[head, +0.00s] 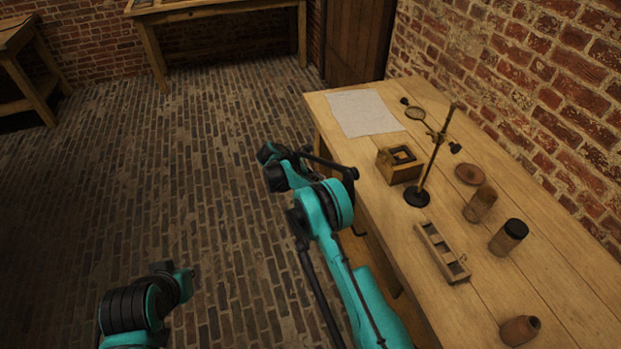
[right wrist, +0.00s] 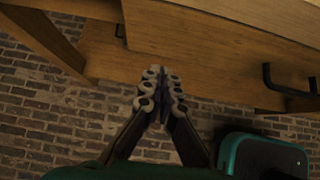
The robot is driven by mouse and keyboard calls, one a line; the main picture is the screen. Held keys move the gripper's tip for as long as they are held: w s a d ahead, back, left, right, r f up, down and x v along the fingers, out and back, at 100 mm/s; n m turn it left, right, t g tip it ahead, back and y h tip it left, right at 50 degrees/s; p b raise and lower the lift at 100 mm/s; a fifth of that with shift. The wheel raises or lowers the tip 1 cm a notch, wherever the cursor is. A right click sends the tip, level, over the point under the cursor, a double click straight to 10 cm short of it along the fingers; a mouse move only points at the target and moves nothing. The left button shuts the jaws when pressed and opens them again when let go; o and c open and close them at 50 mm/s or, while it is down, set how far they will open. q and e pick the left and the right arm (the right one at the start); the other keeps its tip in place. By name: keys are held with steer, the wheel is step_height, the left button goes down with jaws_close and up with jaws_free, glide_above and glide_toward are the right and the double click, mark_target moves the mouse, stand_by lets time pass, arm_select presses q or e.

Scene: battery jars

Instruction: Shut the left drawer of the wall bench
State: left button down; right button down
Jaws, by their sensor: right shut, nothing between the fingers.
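The wooden wall bench (head: 480,290) runs along the brick wall at the right of the head view. My right gripper (head: 350,173) is beside the bench's front edge, its arm partly covering that side. In the right wrist view its fingers (right wrist: 160,88) are shut and empty, in front of a wooden panel (right wrist: 215,35) under the bench. I cannot tell whether they touch it. A black bar handle (right wrist: 290,88) shows to the right on the woodwork. A strip of wood (head: 375,252) shows below the bench edge. How far the left drawer stands out cannot be told. My left gripper is out of view.
On the bench are a paper sheet (head: 364,112), a small wooden box (head: 399,164), a stand (head: 418,195), a slotted rack (head: 442,252) and several jars, one dark-capped (head: 508,237). The brick floor (head: 190,170) left of the bench is clear.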

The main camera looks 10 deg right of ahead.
mark_target(338, 173)
steer(key=d+b, duration=0.1)
steer(key=d, duration=0.2)
steer(key=shift+w+d+r, duration=0.1)
steer(key=shift+w+d, duration=0.05)
steer(key=shift+d, duration=0.25)
steer(key=d, duration=0.3)
steer(key=shift+w+d, duration=0.1)
steer(key=shift+d, duration=0.2)
steer(key=shift+r, duration=0.1)
